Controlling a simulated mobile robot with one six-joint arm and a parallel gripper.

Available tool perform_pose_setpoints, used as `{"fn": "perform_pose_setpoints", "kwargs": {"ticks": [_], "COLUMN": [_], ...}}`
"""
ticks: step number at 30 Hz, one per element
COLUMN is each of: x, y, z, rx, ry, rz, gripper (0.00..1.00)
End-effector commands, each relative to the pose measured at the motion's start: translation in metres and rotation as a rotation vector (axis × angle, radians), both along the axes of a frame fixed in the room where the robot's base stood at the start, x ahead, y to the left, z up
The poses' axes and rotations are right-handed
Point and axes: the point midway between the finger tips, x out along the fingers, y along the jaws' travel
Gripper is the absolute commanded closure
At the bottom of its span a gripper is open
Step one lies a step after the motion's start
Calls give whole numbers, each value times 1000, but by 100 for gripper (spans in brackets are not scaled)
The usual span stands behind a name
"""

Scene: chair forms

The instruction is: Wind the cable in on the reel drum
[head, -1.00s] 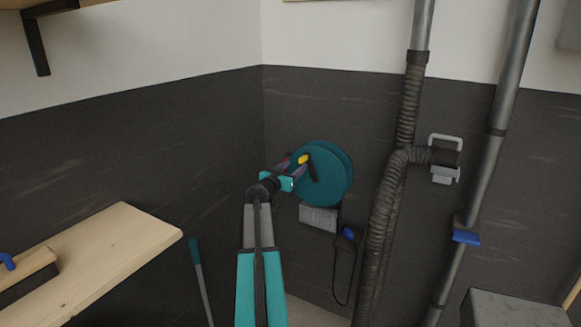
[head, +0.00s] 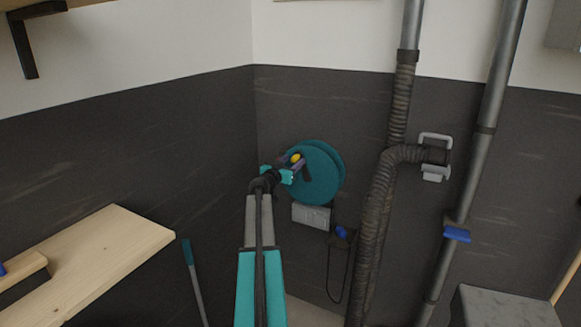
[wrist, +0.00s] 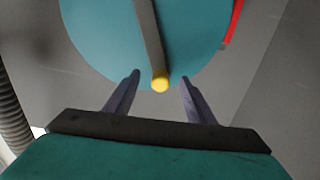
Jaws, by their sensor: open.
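The teal reel drum (head: 322,178) is mounted on the dark wall near the corner; it also fills the top of the wrist view (wrist: 100,40). A dark crank arm (wrist: 147,35) crosses its face and ends in a yellow knob (wrist: 160,82), which also shows in the head view (head: 296,158). My gripper (wrist: 160,92) is open, with one finger on each side of the knob and a gap to both. The cable (head: 330,280) hangs in a dark loop below the drum, with a blue part (head: 341,231) at its top.
A ribbed hose (head: 378,210) and a grey pipe (head: 483,150) run down the wall right of the drum. A wooden shelf (head: 105,250) juts in at lower left, with a teal-handled pole (head: 190,265) beside it. A grey box (head: 505,308) stands at lower right.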

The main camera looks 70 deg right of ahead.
Motion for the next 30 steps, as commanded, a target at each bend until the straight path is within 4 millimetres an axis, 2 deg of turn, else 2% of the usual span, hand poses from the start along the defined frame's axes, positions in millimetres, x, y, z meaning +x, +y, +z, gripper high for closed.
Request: {"fn": "perform_pose_setpoints", "kwargs": {"ticks": [3,7,20,27,30], "x": [-1,-2,-3,-3,-3], "y": [-13,-21,-25,-25,-25], "z": [-3,-2,1,0,0], "rx": [-1,-1,0,0,0], "ry": [-1,0,0,0,0], "rz": [-1,-1,0,0,0], "gripper": [50,50,50,89,90]}}
